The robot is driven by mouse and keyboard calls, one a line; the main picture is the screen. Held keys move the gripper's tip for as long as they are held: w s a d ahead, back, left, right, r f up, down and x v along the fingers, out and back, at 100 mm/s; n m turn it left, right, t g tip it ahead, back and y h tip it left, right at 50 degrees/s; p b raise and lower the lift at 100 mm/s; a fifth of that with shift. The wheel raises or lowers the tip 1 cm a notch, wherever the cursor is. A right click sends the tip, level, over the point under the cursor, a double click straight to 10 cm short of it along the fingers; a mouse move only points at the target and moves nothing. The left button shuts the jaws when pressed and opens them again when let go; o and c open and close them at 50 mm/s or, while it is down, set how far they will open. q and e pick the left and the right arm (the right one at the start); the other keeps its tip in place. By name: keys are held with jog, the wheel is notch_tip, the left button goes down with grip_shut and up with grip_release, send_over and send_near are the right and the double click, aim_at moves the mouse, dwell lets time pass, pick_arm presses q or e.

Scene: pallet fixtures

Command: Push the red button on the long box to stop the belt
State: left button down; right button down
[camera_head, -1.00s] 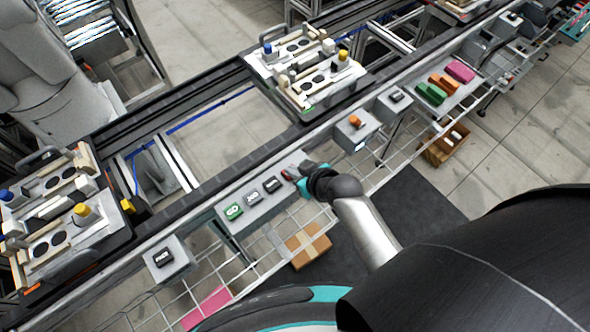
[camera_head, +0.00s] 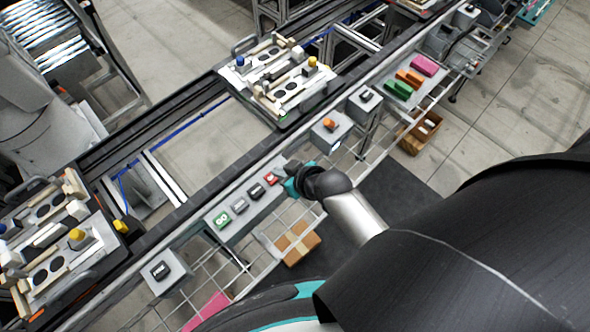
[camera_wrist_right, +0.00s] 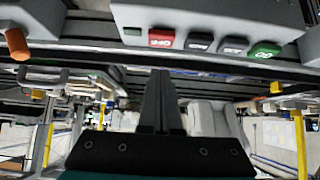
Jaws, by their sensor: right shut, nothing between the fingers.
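The long grey box (camera_head: 236,226) stands beside the belt and carries a row of buttons. The red button (camera_head: 271,179) is at the row's right end in the head view, and it also shows in the right wrist view (camera_wrist_right: 161,38). Two dark buttons and a green GO button (camera_head: 221,220) share the box. My right gripper (camera_head: 285,181) is shut and empty, just right of the red button in the head view. In the right wrist view its fingers (camera_wrist_right: 160,72) point toward the box, with a visible gap below the red button. My left gripper is not in view.
A separate box with an orange button (camera_head: 329,125) stands to the right, and a box with a black button (camera_head: 162,270) to the left. Pallets with fixtures (camera_head: 285,118) sit on the belt. Wire racking (camera_head: 210,268) runs below the long box.

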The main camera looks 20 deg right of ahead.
jog(key=v, duration=0.7)
jog(key=shift+r+p, duration=0.2)
jog(key=shift+p, duration=0.2)
dwell(0.3)
jog(key=s+d+f+g+h+b, duration=0.1)
jog(key=s+f+b, duration=0.25)
jog(key=f, duration=0.65)
jog(key=s+d+f+m+g+b, duration=0.1)
jog(key=s+f+b, duration=0.25)
jog(key=f, duration=0.65)
jog(key=s+f+g+h+b, duration=0.1)
jog(key=s+f+g+b, duration=0.3)
jog(key=f, duration=0.6)
jog(key=s+d+f+g+h+b, duration=0.1)
jog(key=s+d+f+b, duration=0.1)
jog(key=s+f+b, duration=0.9)
jog(key=s+f, duration=0.6)
jog(key=f, duration=0.3)
jog(key=shift+d+f+m+g, duration=0.3)
jog(key=shift+d+f, duration=0.05)
jog(key=shift+d, duration=0.05)
